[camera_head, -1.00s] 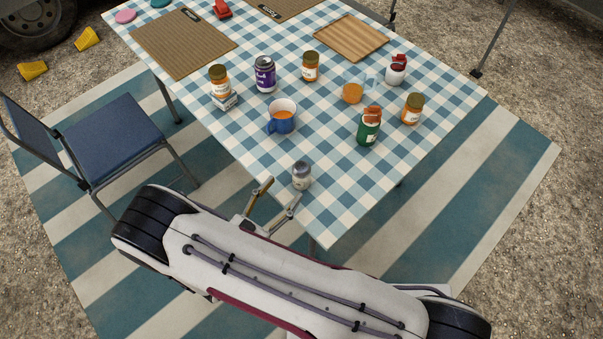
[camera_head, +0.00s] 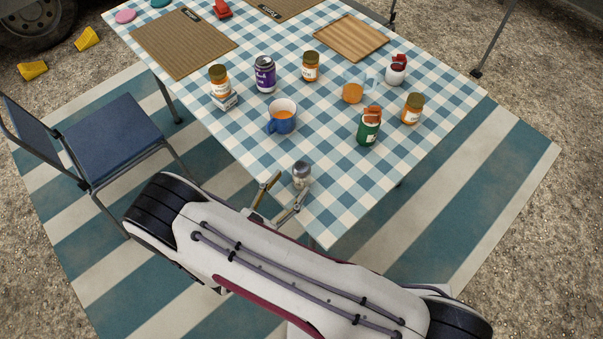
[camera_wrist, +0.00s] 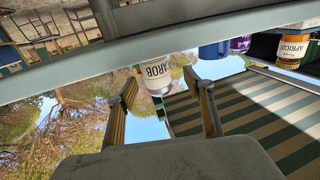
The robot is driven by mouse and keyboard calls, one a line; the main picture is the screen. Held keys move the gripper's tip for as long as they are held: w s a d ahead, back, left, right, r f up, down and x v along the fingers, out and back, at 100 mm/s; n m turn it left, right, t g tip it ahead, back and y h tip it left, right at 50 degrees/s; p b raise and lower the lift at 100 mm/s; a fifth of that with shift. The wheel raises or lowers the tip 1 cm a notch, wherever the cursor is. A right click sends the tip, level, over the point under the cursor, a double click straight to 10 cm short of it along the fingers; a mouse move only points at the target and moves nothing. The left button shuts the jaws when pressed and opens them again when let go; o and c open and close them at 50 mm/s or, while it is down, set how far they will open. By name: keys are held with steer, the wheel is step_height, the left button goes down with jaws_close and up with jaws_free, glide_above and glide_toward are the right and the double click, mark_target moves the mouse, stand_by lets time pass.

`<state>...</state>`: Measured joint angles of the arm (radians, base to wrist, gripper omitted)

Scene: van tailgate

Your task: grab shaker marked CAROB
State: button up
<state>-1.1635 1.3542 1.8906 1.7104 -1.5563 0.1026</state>
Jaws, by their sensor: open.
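The shaker marked CAROB (camera_head: 301,175) is a small clear jar with a grey cap. It stands upright near the table's front corner. In the wrist view its white label (camera_wrist: 156,71) reads "AROB", with the first letter hard to see. My gripper (camera_head: 287,188) is open at the near table edge, just short of the shaker and slightly to its left. In the wrist view the two fingers (camera_wrist: 160,84) are spread with the shaker showing between and beyond their tips. Nothing is held, and I see no clear contact.
A blue mug (camera_head: 281,120) stands behind the shaker. A green jar (camera_head: 368,128), an orange-filled glass mug (camera_head: 353,91), a purple can (camera_head: 265,75) and several orange jars stand farther off. A chair (camera_head: 115,138) is at left. The checked cloth around the shaker is clear.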

mark_target(297, 181)
stand_by(0.3)
steer(key=shift+w+d, duration=1.25)
steer(key=shift+x, duration=0.9)
steer(key=shift+c, duration=0.4)
steer(key=c, duration=1.2)
